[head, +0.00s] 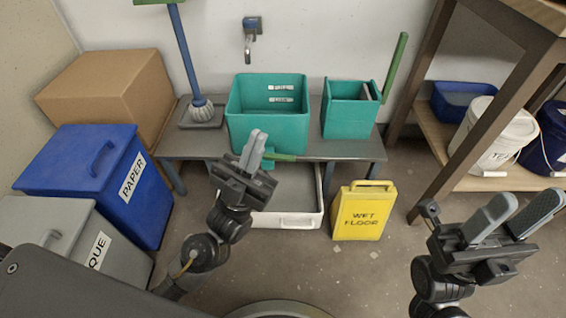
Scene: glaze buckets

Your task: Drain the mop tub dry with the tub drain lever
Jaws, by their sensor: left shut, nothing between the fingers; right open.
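The mop tub (240,125) is a teal, open-topped box with two white labels on its inner back wall, standing on a low grey bench. No water shows in the part of it I can see. The green tub drain lever (284,157) sticks out to the right from a teal fitting low on the tub's front. My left gripper (257,140) is shut and empty, in front of the tub just left of the lever, overlapping the fitting in the picture; I cannot tell if it touches. My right gripper (508,211) is open and empty at the right.
A white tray (302,221) sits under the bench (345,150). A smaller teal bucket (347,120) with a green handle and a mop (203,112) flank the tub. A yellow wet-floor sign (362,212) stands front right. Bins (120,180) and a carton (115,85) fill the left.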

